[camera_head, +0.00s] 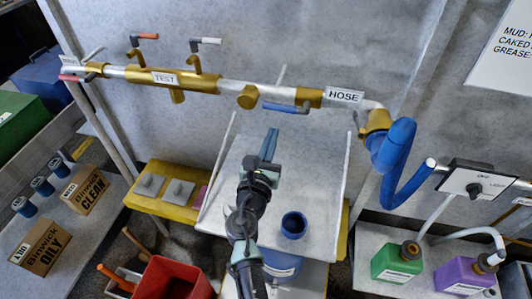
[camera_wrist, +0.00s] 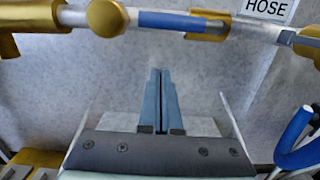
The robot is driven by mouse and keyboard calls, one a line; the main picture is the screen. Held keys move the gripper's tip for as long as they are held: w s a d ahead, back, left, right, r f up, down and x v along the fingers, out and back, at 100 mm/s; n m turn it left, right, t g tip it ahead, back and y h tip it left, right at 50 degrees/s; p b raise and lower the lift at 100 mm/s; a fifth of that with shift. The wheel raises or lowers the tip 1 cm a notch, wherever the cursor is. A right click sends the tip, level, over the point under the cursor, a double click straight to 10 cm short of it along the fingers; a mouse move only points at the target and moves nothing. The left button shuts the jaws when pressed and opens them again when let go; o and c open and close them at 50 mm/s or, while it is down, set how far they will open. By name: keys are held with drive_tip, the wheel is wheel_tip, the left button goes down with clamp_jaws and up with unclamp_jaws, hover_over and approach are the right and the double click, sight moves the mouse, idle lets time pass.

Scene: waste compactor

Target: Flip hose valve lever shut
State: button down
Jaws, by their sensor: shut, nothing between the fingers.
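The hose valve lever (camera_head: 284,108) has a blue handle and lies nearly in line with the pipe, just left of the HOSE label (camera_head: 345,96). In the wrist view the blue lever (camera_wrist: 172,21) runs across the top, beside a brass valve body (camera_wrist: 208,25). My gripper (camera_head: 271,132) is below the lever and apart from it in the picture. Its blue fingers (camera_wrist: 160,72) are together with nothing between them, pointing toward the grey wall and pipe.
A brass TEST section (camera_head: 165,79) with levers above it is left along the pipe. A blue hose (camera_head: 397,165) hangs to the right. A blue cup (camera_head: 293,225) stands on the grey surface below.

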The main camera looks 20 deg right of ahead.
drive_tip(key=r+p, duration=0.1)
drive_tip(key=r, duration=0.1)
drive_tip(key=r+p, duration=0.1)
drive_tip(key=r, duration=0.1)
drive_tip(key=shift+w+d+p, duration=0.2)
drive_tip(key=shift+w+p, duration=0.05)
drive_tip(key=shift+p, duration=0.05)
